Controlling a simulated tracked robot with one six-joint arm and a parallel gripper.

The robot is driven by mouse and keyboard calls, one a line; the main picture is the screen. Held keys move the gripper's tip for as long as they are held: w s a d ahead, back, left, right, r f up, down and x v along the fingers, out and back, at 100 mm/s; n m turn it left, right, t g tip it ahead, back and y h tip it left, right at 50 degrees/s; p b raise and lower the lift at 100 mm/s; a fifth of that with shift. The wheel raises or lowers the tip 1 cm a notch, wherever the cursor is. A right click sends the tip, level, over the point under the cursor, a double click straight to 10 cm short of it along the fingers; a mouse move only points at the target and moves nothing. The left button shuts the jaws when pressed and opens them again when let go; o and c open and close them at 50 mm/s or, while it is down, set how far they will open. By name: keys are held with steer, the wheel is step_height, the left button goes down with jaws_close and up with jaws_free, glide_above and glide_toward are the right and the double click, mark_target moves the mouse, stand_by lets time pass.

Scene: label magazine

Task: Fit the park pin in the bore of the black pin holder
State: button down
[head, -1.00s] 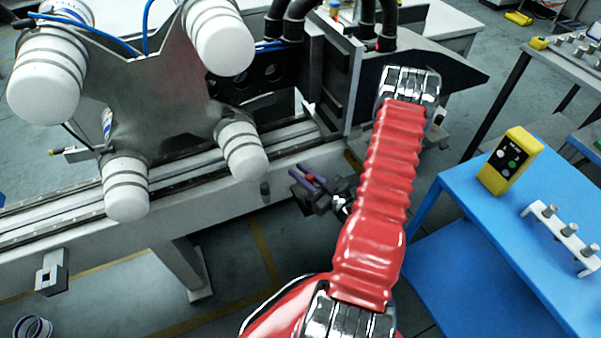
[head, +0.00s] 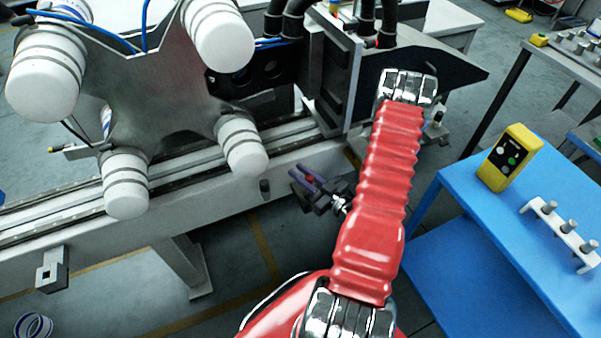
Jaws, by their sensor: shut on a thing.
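My gripper (head: 311,177) is in front of the side of the long grey machine beam, right of the picture's middle. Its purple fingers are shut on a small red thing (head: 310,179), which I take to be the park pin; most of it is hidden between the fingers. A small black cylinder-like piece (head: 265,188) sits on the beam's side face, left of the gripper and apart from it. It may be the black pin holder, but I cannot make out a bore. Dark parts around the gripper are hard to separate at this size.
The grey beam (head: 215,197) carries a rail and a metal plate (head: 165,90) with white rollers. A grey bracket (head: 52,271) juts from the beam at lower left. A blue table (head: 480,235) on the right bears a yellow control box (head: 510,158) and a white pin rack (head: 560,235).

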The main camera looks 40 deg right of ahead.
steer(key=shift+f, duration=1.6)
steer(key=c, duration=1.5)
jaws_free()
steer(key=shift+s, duration=0.1)
steer(key=s, duration=0.9)
steer(key=s+d, duration=0.1)
steer(key=s, duration=0.3)
steer(key=shift+s, duration=0.3)
